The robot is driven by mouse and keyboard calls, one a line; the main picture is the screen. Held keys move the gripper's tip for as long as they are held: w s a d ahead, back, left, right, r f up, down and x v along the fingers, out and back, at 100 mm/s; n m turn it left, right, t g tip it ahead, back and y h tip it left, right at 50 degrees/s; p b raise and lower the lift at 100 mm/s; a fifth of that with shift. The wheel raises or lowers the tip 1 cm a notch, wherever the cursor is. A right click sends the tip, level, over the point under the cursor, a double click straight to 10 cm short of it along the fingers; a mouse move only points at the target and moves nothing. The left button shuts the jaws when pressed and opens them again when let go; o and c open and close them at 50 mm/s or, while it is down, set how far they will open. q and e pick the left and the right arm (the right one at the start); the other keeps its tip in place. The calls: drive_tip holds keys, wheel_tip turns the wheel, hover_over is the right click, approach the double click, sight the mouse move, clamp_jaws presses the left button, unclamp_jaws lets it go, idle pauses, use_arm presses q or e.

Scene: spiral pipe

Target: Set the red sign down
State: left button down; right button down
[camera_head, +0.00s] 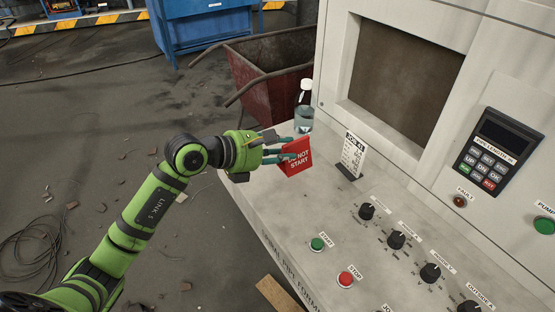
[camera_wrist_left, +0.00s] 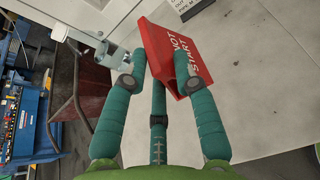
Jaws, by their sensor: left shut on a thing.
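The red sign (camera_head: 297,157) is a small folded tent with white lettering that reads "NOT START" in part. My left gripper (camera_head: 280,152) comes in from the left and is shut on it at the left end of the machine's ledge (camera_head: 257,195). In the left wrist view the teal fingers (camera_wrist_left: 160,85) close around the lower edge of the sign (camera_wrist_left: 172,50). The fingers hide part of the sign. I cannot tell whether its bottom edge touches the ledge. My right gripper is in neither view.
A clear bottle (camera_head: 304,112) with a white cap stands just behind the sign. A "JOB 41" card (camera_head: 352,156) stands to its right. A green START button (camera_head: 317,244), a red STOP button (camera_head: 346,279) and several black knobs (camera_head: 397,239) lie nearer. A red bin (camera_head: 268,85) is behind.

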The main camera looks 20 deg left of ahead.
use_arm(q)
drive_tip(key=f, duration=0.2)
drive_tip(key=a+f, duration=0.1)
drive_tip(key=f, duration=0.1)
drive_tip(key=shift+w+a+f+p, duration=0.1)
drive_tip(key=shift+p, duration=0.2)
drive_tip(key=shift+f, duration=0.25)
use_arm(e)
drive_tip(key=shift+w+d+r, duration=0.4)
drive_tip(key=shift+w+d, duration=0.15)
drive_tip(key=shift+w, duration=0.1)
use_arm(q)
drive_tip(key=shift+f, duration=0.2)
drive_tip(key=c, duration=1)
unclamp_jaws()
drive_tip(key=shift+r, duration=0.1)
drive_tip(key=shift+o, duration=0.2)
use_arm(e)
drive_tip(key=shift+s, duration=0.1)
use_arm(q)
drive_tip(key=shift+r, duration=0.1)
